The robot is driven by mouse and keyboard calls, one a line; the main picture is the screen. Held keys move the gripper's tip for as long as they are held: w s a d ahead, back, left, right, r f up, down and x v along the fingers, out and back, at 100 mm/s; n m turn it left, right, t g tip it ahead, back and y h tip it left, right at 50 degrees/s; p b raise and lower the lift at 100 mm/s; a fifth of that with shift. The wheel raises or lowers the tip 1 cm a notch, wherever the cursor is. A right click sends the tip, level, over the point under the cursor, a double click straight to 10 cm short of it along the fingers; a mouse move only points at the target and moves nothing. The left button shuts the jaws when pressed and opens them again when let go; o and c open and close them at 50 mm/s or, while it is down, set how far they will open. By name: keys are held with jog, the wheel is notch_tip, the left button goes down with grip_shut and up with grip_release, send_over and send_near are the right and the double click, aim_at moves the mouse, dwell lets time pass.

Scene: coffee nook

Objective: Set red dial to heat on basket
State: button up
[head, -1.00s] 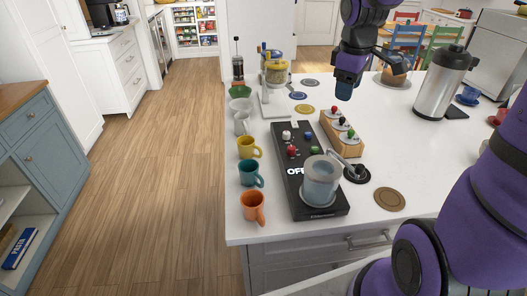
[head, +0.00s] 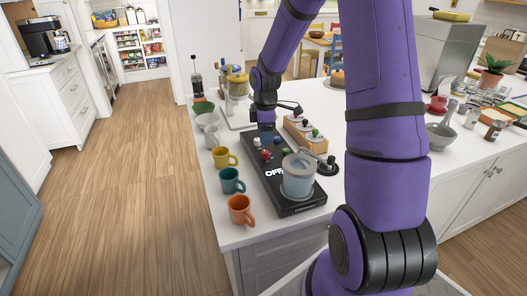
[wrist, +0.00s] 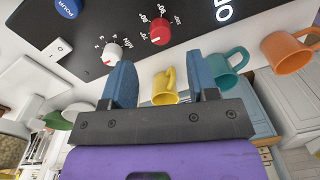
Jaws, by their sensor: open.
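The black machine (head: 262,190) lies on the white counter, its lit display reading OFF. Its red dial (head: 265,155) also shows in the wrist view (wrist: 160,31), ringed by small white numbers. I cannot read its setting. A white knob (wrist: 112,52) is beside it, and a blue button (wrist: 70,6) is marked POUR. My gripper (head: 267,126) is above the machine's far part. In the wrist view my gripper (wrist: 161,76) has its two blue fingers spread apart, empty, and apart from the red dial, which appears beyond the fingertips.
A translucent grey cup (head: 299,177) stands on the machine's near end. Yellow (head: 222,158), teal (head: 230,181) and orange (head: 239,209) mugs line its left side. A wooden box with knobs (head: 303,130) is to its right. A grinder-like appliance (head: 237,84) stands behind.

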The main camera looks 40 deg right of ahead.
aim_at(265, 152)
notch_tip(265, 152, down, 7)
jog(key=shift+s+r, duration=0.15)
jog(key=shift+c, duration=0.5)
jog(key=c, duration=0.8)
